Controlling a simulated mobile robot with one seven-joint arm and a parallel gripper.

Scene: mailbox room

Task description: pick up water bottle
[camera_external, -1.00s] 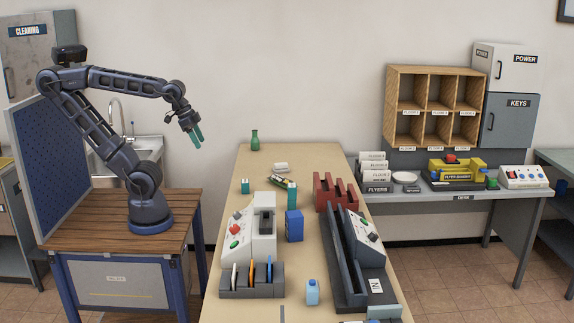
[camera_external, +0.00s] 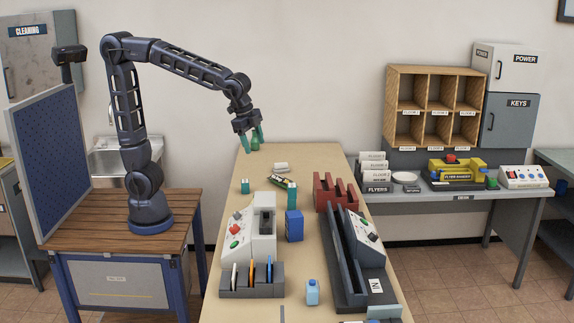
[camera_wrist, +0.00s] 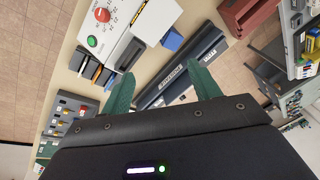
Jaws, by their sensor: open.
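A small light blue bottle (camera_external: 312,292) with a blue cap stands upright on the near part of the table and looks like the water bottle. My gripper is well apart from the light blue bottle. In the wrist view the fingers (camera_wrist: 163,90) are spread with nothing held between them, and I make out neither bottle.
On the table (camera_external: 222,308) stand a white machine (camera_external: 262,236), a slotted holder (camera_external: 252,291), a blue box (camera_external: 294,226), a dark sorter (camera_external: 357,262) and a red rack (camera_external: 336,190). The light blue bottle stands between the holder and the sorter.

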